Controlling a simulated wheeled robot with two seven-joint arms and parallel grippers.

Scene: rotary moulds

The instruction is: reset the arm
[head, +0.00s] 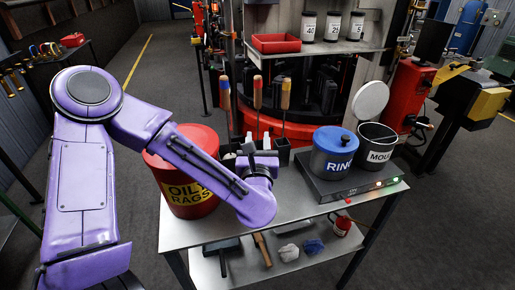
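My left arm (180,150), purple, comes in from the left and bends over the near part of the metal cart. My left gripper (259,158) is at the arm's far end, beyond the purple wrist, near the tool holders. Its fingers are small and partly hidden by the wrist, so I cannot tell whether they are open or shut. No held object can be made out. My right gripper is not in view.
On the cart (290,208) stand a red OILY RAGS bin (185,190), a blue-lidded RING pot (333,155) and an open MOULD pot (377,145) on a hot plate (350,185). Wooden-handled tools (257,92) stand upright behind. A red tray (276,43) sits on the shelf beyond.

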